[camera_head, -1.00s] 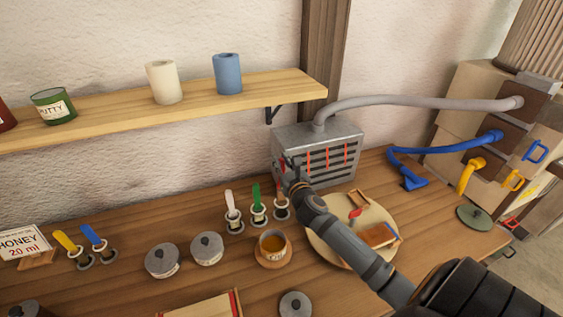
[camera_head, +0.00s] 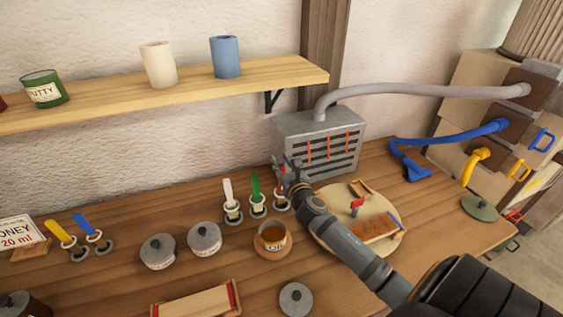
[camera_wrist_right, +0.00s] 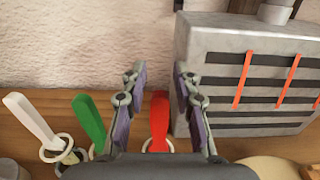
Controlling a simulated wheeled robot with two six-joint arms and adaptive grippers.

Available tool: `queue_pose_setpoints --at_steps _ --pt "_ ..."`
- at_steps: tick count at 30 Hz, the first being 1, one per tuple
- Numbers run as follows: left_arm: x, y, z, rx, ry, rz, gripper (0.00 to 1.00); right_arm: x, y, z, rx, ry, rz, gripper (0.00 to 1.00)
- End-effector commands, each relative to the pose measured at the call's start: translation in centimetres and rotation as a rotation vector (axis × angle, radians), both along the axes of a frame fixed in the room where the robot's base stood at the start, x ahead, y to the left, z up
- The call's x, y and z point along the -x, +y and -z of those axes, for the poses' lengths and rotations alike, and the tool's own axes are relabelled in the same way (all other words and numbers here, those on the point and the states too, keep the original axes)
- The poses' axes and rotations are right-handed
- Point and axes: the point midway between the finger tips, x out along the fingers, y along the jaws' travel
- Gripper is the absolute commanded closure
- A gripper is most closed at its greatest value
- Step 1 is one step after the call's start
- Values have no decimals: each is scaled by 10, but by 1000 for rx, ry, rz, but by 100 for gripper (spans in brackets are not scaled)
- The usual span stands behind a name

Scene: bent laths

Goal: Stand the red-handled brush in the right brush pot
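The red-handled brush (camera_wrist_right: 158,118) stands upright with its handle between my right gripper's fingers in the right wrist view. A gap shows on both sides of the handle. In the head view my right gripper (camera_head: 284,168) is just above this pot and partly covers the brush. My left gripper is out of view.
A white-handled brush (camera_head: 228,190) and a green-handled brush (camera_head: 255,187) stand in pots to the left. A grey slatted box (camera_head: 318,143) is close behind. A honey pot (camera_head: 272,238) is in front, and a round board (camera_head: 335,240) with wooden pieces lies right.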

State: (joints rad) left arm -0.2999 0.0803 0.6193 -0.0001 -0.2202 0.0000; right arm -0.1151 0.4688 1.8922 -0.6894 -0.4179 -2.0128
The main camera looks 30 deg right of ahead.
Motion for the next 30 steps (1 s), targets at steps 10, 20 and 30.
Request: queue_pose_setpoints --at_steps 10,20,30 --pt "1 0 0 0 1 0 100 0 0 0 0 0 0 55" --pt "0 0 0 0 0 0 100 54 13 2 5 6 -4 55" --pt "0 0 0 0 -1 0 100 112 27 1 1 3 -2 55"
